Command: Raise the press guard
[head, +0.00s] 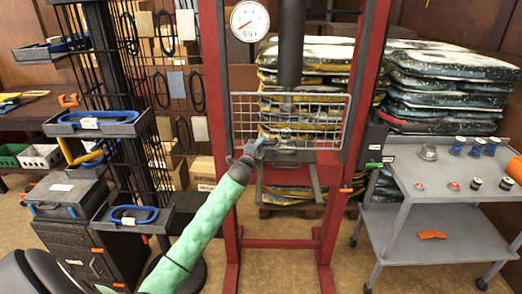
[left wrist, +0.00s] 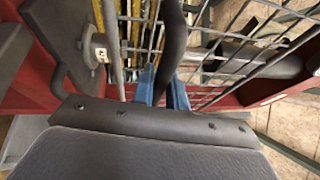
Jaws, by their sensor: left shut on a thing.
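The press guard (head: 330,108) is a grey wire mesh panel across the red press frame (head: 368,80). It also shows in the left wrist view (left wrist: 235,55), behind a dark bar-like handle (left wrist: 172,45). My left gripper (head: 258,146), at the end of a green-sleeved arm, is at the lower left part of the guard. In the left wrist view its blue fingers (left wrist: 162,90) are shut around the dark handle. In the head view the gripper hides the grip itself. My right gripper is not in view.
A grey trolley (head: 430,180) with small parts stands to the right. A black rack (head: 100,125) with trays stands to the left. Stacked bags (head: 445,90) lie behind the press. The floor (head: 275,270) in front of the press is clear.

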